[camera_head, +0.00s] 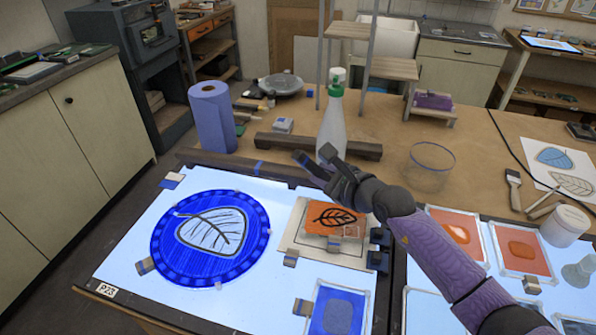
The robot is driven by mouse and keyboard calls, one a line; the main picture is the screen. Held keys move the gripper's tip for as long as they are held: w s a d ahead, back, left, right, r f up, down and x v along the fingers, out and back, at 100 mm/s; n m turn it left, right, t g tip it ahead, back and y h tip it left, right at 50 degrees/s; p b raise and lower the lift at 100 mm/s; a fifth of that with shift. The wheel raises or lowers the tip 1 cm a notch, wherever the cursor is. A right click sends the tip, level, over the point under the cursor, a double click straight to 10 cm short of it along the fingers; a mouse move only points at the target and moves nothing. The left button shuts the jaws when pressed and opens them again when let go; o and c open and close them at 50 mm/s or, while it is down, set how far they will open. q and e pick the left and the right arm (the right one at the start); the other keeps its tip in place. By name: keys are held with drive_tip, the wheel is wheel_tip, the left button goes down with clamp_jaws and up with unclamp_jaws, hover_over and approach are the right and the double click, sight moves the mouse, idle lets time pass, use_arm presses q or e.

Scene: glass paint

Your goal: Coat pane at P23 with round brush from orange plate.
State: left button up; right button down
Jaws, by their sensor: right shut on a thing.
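The P23 label (107,290) is at the near left corner of a lit panel. Above it lies a round blue pane (168,234) with a pale leaf shape in dark lines. To its right, an orange leaf pane (335,218) lies on a beige sheet. Orange plates (462,232) and (520,252) lie at the right. My right gripper (313,166) is over the panel's far edge, in front of the spray bottle. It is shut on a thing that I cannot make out. I cannot pick out the round brush. My left gripper is out of view.
A white spray bottle (332,115) with a green collar stands behind my right gripper. A blue paper roll (213,120), a glass bowl (431,168) and a flat brush (513,188) are on the wooden table. A blue plate (338,311) lies at the front.

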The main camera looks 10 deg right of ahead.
drive_tip(key=s+d+r, duration=0.1)
drive_tip(key=s+d, duration=0.3)
drive_tip(key=s, duration=0.2)
drive_tip(key=w+a+f+b, duration=0.2)
drive_tip(key=a+f+b, duration=0.1)
drive_tip(key=a+f, duration=0.1)
drive_tip(key=shift+a+f+n, duration=0.3)
drive_tip(key=shift+a+f, duration=0.05)
drive_tip(key=shift+a, duration=0.15)
drive_tip(key=shift+w, duration=0.1)
drive_tip(key=shift+f, duration=0.25)
drive_tip(key=shift+f, duration=0.1)
idle(0.5)
